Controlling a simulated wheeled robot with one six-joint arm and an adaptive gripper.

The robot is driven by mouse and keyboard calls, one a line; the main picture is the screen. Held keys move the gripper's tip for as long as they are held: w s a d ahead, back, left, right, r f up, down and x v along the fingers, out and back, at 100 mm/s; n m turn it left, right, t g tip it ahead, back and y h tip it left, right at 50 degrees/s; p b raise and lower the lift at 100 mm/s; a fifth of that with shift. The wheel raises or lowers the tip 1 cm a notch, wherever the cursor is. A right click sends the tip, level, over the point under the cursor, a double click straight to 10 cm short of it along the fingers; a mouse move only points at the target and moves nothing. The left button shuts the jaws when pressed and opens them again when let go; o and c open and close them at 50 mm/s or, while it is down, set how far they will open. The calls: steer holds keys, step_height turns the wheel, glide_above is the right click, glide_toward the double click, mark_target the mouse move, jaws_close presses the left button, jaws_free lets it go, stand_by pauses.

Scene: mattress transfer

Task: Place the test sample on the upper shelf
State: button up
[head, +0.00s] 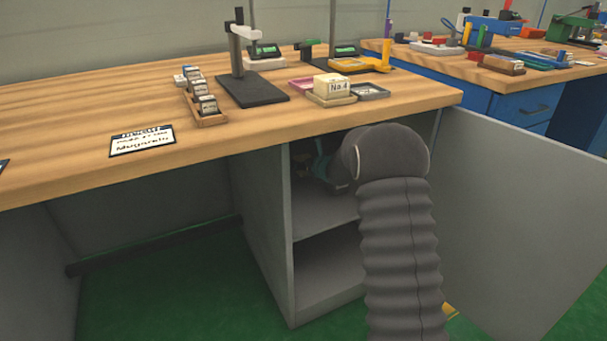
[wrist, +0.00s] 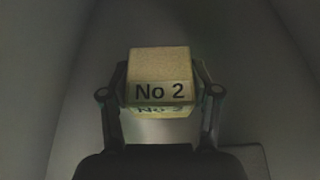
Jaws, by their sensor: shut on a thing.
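The test sample (wrist: 160,78) is a pale yellow block with a "No 2" label, seen in the wrist view. My gripper (wrist: 160,92) is shut on it, with one finger on each side. I cannot tell whether the block touches that surface. In the head view my gripper (head: 322,165) is inside the open cabinet, above the upper shelf (head: 318,208). My own arm hides most of it there, and the block is hidden in that view.
The cabinet door (head: 525,215) stands open at the right. The lower compartment (head: 330,270) looks empty where visible. The wooden tabletop (head: 80,110) lies above the cabinet. It bears a "No.4" block (head: 331,85), a rack of small blocks (head: 205,105), a stand (head: 250,90) and a sign (head: 142,140).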

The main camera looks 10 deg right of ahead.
mark_target(304, 173)
steer(key=shift+w+a+f, duration=0.15)
steer(key=shift+a+f, duration=0.05)
steer(key=shift+a, duration=0.05)
steer(key=shift+f, duration=2)
steer(key=shift+f+b, duration=0.15)
steer(key=shift+b, duration=0.35)
steer(key=o, duration=1.1)
